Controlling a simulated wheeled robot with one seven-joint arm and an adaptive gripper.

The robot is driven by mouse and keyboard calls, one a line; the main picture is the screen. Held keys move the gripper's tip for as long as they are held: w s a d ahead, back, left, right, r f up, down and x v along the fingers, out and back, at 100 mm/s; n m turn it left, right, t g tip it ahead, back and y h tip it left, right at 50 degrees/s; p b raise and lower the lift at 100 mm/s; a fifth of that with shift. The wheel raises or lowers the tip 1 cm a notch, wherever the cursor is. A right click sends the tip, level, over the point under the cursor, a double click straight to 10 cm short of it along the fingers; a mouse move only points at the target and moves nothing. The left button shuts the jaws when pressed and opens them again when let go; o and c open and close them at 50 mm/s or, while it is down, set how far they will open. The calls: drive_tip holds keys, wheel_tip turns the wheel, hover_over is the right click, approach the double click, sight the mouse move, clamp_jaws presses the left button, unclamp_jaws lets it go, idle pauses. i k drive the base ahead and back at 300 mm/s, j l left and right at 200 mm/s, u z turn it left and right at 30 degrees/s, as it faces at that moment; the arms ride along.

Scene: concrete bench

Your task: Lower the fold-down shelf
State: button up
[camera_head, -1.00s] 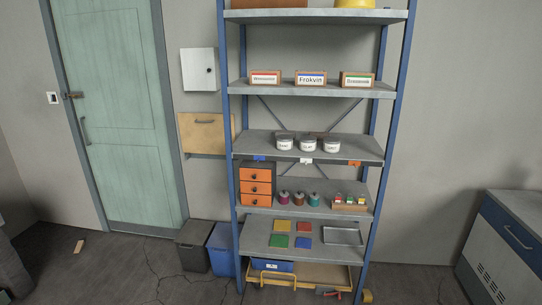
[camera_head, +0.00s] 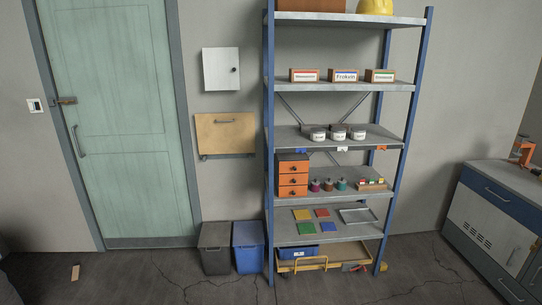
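The fold-down shelf appears to be the light wooden panel (camera_head: 225,137) on the wall, between the green door and the blue-post rack. It stands upright, flat against the wall, with a small dark handle near its top edge. A grey strip or bracket runs along the wall at its lower edge. Its right end comes close to the rack's left post. My gripper is not in the picture.
A white wall cabinet (camera_head: 221,68) hangs above the panel. A black bin (camera_head: 215,248) and a blue bin (camera_head: 248,247) stand on the floor below it. The loaded rack (camera_head: 270,200) is to the right.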

sight(218, 133)
drive_tip(key=i+j+z, duration=0.15)
drive_tip(key=j, duration=0.7)
drive_tip(key=i+j+z, duration=0.15)
drive_tip(key=j, duration=0.7)
drive_tip(key=j+z, duration=0.1)
drive_tip(key=j, duration=0.75)
drive_tip(key=i+j+z, duration=0.1)
drive_tip(key=i+j, duration=0.3)
drive_tip(key=i+j+z, duration=0.1)
drive_tip(key=i+j, duration=0.3)
drive_tip(key=i+j+z, duration=0.1)
drive_tip(key=i+j, duration=0.3)
drive_tip(key=j, duration=0.15)
drive_tip(key=i+j+z, duration=0.1)
drive_tip(key=i+j, duration=0.25)
drive_tip(key=j, duration=0.15)
drive_tip(key=i+j, duration=0.65)
drive_tip(key=i, duration=0.1)
